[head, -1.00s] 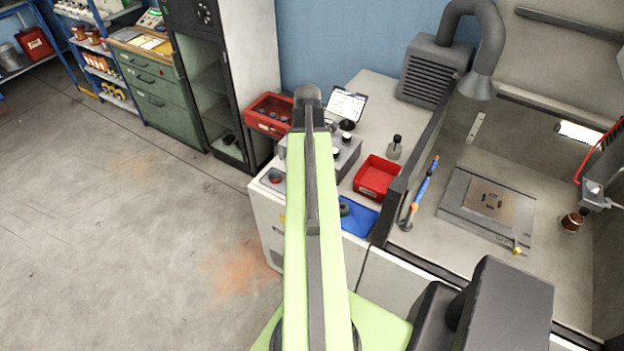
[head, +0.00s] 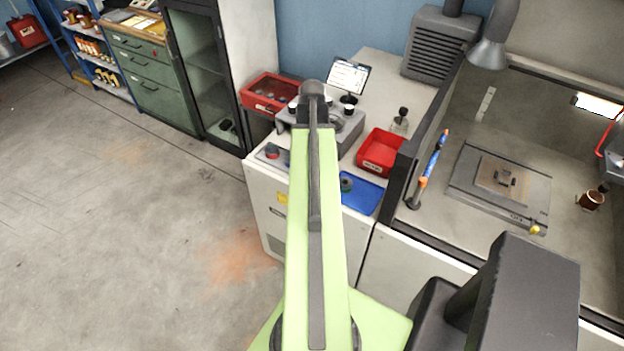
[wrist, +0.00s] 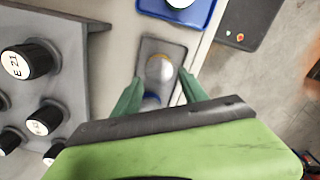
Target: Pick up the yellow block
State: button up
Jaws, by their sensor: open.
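I cannot make out a yellow block for certain in either view. A small yellow piece (head: 535,230) sits at the front corner of the dark plate in the enclosure; its shape is too small to tell. In the wrist view, my gripper (wrist: 158,92) is open, its two green fingers apart. In the head view my arm hides the gripper.
A blue tray (head: 366,197) and a red bin (head: 378,153) lie right of my arm. An enclosure with a dark plate (head: 470,185) is further right. The floor at left is clear.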

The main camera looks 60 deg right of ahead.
notch_tip(320, 180, down, 6)
jog(key=b, duration=0.5)
jog(key=shift+d+r, duration=0.1)
jog(key=shift+r, duration=0.35)
jog(key=shift+c, duration=0.4)
grip_shut()
